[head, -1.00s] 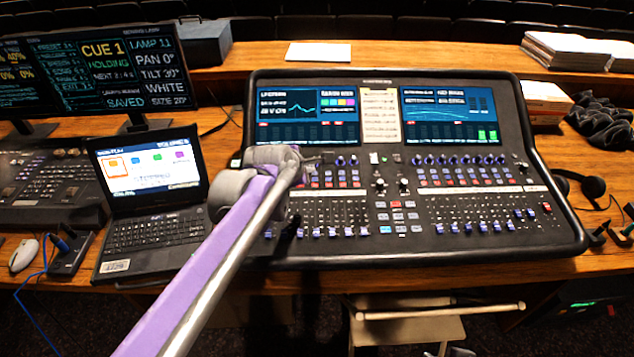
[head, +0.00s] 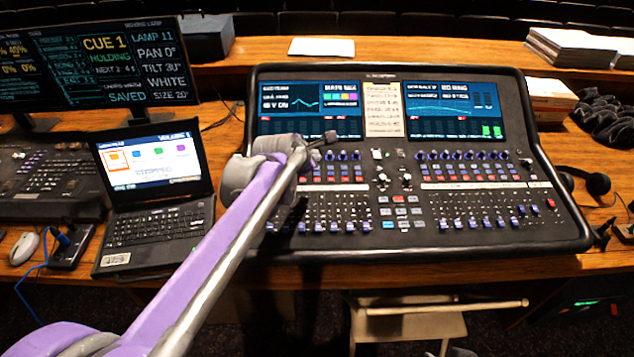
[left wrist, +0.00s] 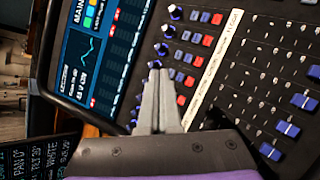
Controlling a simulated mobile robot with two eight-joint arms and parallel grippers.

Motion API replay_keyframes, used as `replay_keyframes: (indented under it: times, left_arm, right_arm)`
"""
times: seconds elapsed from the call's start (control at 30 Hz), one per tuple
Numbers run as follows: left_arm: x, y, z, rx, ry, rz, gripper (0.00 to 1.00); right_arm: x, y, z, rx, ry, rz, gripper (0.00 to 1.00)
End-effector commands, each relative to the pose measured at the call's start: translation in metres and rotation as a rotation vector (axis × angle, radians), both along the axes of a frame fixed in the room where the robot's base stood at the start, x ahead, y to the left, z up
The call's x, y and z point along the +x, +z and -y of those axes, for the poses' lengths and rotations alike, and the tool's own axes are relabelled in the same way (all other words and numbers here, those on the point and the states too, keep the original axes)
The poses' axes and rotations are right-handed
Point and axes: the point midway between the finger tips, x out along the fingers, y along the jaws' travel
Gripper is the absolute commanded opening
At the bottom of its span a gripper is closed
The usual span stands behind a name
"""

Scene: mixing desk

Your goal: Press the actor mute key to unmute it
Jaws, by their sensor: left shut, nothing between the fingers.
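The mixing console (head: 560,235) fills the middle of the head view, with two lit screens above rows of knobs, keys and faders. Small red and blue keys (head: 345,180) sit below the left screen; their labels are too small to read, so I cannot tell which is the actor mute key. My left gripper (head: 330,137) is shut and empty, over the lower part of the left screen in the head view. In the left wrist view its fingertips (left wrist: 158,74) appear beside a column of blue knobs, with red keys (left wrist: 208,40) to their right. Contact cannot be told. My right gripper is not in view.
A laptop (head: 160,228) and dark monitors (head: 105,65) stand left of the console. A headset (head: 597,184) and books (head: 548,95) are at the right. A white sheet (head: 321,47) lies on the back ledge. A folding chair (head: 410,325) is below the desk.

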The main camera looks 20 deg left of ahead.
Motion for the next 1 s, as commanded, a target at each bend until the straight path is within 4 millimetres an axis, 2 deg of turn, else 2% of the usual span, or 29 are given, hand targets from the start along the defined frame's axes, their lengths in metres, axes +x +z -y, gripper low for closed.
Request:
replay_keyframes:
  times: [0.03,0.2,0.4,0.57,1.0]
  left_arm:
    - [0.000,-0.011,0.000,0.000,0.000,-0.001,0.00]
    - [0.003,-0.036,-0.001,0.000,0.000,-0.001,0.00]
    - [0.006,-0.059,-0.002,0.001,0.001,-0.001,0.00]
    - [0.006,-0.066,-0.002,0.000,0.001,0.001,0.00]
    - [0.007,-0.065,-0.002,0.000,0.001,0.001,0.00]
  right_arm:
    - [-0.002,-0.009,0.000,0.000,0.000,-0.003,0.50]
    - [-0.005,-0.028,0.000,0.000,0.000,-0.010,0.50]
    - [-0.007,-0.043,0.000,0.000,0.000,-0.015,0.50]
    - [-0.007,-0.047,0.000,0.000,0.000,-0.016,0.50]
    - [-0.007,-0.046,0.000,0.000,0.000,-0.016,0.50]
